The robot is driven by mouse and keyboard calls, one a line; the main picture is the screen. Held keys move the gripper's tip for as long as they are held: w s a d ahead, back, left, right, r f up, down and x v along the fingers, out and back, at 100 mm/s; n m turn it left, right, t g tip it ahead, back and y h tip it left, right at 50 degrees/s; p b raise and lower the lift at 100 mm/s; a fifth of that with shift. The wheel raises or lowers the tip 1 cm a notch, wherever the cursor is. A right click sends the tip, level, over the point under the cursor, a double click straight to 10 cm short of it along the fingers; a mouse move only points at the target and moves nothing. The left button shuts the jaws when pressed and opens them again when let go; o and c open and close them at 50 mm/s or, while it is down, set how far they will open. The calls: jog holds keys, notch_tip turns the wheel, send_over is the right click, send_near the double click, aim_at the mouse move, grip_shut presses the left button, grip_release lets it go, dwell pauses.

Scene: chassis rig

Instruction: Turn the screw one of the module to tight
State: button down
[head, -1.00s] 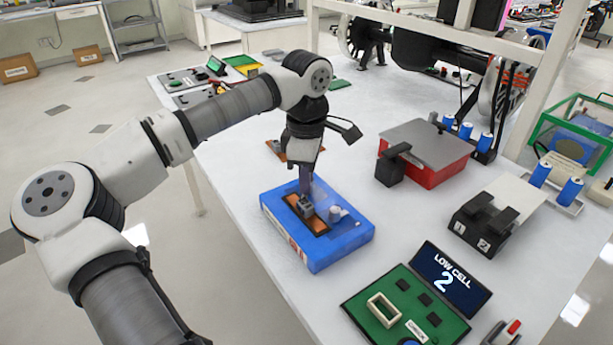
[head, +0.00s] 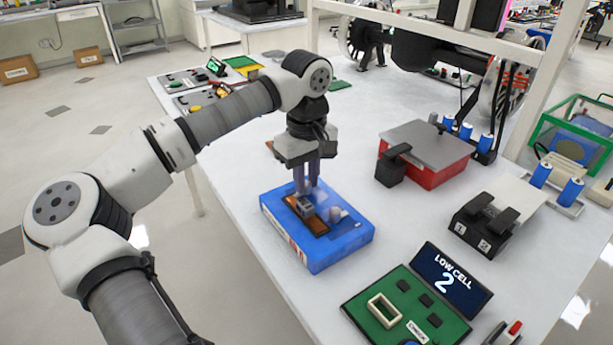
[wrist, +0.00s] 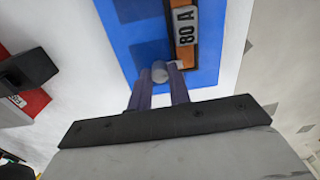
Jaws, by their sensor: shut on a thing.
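The blue module (head: 335,248) lies on the white table, with an orange strip (head: 318,228) and a grey fuse block on top. In the wrist view the block (wrist: 186,26) reads "80 A". My gripper (head: 307,188) points down at the module's far side, beyond the block. In the wrist view its fingertips (wrist: 160,78) are closed around a small round grey screw head (wrist: 160,72) beside the strip's end. The screw is hidden in the head view. A pale round knob (head: 335,213) stands on the module right of the strip, apart from the fingers.
A red box with a grey lid (head: 428,145) stands right of the module. A black two-slot holder (head: 483,225) is farther right. A green board (head: 400,312) and a "LOW CELL 2" display (head: 451,280) lie in front. White table is bare between them.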

aim_at(307, 183)
dwell(0.4)
jog(key=c, duration=1.3)
grip_release()
jog(key=shift+r, duration=0.1)
notch_tip(307, 183, up, 14)
